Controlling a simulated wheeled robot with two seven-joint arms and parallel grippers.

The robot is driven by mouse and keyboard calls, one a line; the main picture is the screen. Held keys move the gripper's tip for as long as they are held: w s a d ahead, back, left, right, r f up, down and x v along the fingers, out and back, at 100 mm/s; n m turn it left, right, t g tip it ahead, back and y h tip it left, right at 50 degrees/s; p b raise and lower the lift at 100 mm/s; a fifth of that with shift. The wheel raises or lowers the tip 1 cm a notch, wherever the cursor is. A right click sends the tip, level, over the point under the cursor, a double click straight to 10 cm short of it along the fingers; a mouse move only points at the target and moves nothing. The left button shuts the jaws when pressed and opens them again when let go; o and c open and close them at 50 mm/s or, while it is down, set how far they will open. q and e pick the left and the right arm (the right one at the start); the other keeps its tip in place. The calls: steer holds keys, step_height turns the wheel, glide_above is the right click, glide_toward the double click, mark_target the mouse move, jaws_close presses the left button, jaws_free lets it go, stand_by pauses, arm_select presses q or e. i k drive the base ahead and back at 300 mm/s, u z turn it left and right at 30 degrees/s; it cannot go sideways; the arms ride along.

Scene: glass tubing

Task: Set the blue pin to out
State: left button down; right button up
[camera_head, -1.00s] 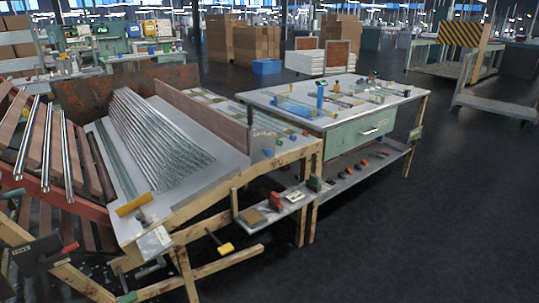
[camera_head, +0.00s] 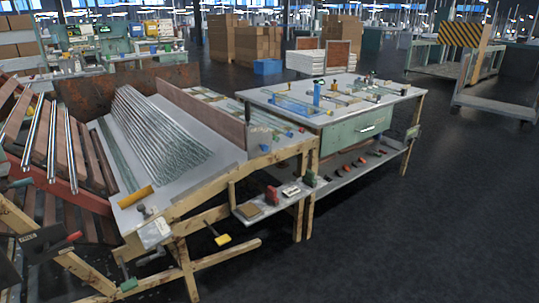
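Several small coloured ends sit along the front edge of the sloped bench. One blue end (camera_head: 265,147) is at the left of this row and another blue end (camera_head: 289,133) is further right. Both are too small to tell whether they are pushed in or pulled out, and I cannot tell which one is the blue pin. A larger upright blue cylinder (camera_head: 317,93) stands on the table with the green drawer. Neither of my grippers is in view.
Glass tubes (camera_head: 155,135) lie on the sloped bench (camera_head: 205,165). A table (camera_head: 395,92) with a green drawer (camera_head: 357,133) adjoins it at the right. Metal rods rest on a rack at the left. A yellow-handled clamp (camera_head: 222,240) hangs low in front. The dark floor at the right is clear.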

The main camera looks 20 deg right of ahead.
mark_target(264, 147)
steer(key=u, duration=0.05)
steer(key=k, duration=0.95)
steer(key=z, duration=0.85)
steer(key=i, duration=1)
steer(key=u, duration=0.75)
steer(key=i, duration=1.15)
steer(key=u, duration=0.35)
